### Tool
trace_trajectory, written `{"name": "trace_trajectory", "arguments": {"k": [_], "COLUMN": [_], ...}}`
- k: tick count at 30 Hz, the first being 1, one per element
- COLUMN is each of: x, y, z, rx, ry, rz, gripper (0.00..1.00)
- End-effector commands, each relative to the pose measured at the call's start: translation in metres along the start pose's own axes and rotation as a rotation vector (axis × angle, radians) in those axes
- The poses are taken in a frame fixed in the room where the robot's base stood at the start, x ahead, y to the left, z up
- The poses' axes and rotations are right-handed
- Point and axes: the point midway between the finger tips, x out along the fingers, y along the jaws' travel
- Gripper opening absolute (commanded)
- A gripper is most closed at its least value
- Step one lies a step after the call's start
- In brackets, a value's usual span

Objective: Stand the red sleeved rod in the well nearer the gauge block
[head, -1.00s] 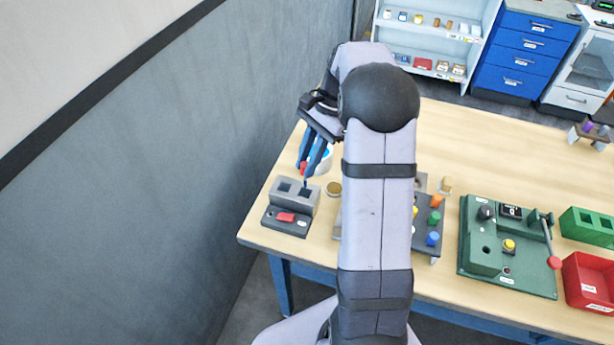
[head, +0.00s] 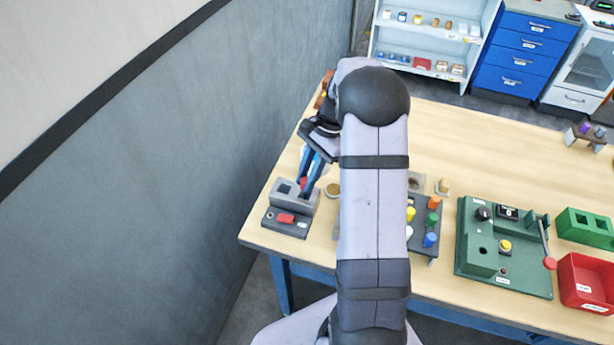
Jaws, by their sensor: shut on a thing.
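My gripper (head: 306,187) is shut on the red sleeved rod (head: 303,183), at the left end of the table. Only a small red patch of the rod shows between the blue fingers. The fingertips are over the right part of a grey two-well block (head: 290,205). The left well shows as a dark, empty square opening (head: 284,188); the right well is mostly hidden by the fingers. I cannot tell how far the rod's lower end is inside it. I cannot identify the gauge block with certainty.
A dark base with a red tab (head: 285,218) fronts the well block. A round brass piece (head: 333,189) lies close to its right. A tray of coloured pegs (head: 424,230), a green lever fixture (head: 478,262) and a red bin (head: 583,275) stand farther right. My arm hides the table's middle.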

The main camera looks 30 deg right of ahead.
Motion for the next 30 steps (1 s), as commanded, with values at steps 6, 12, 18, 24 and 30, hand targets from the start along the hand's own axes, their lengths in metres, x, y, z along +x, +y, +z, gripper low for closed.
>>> {"name": "trace_trajectory", "arguments": {"k": [6, 12, 18, 24, 30], "x": [0.005, 0.01, 0.011, 0.011, 0.009], "y": [0.0, 0.0, 0.0, 0.0, 0.0], "z": [-0.002, -0.004, -0.004, -0.004, -0.004], "rx": [0.0, 0.0, 0.0, 0.0, 0.0], "ry": [0.0, -0.001, 0.0, 0.0, 0.0], "rz": [0.0, 0.001, 0.0, 0.0, 0.0], "gripper": [0.0, 0.0, 0.26, 0.37, 0.37]}}
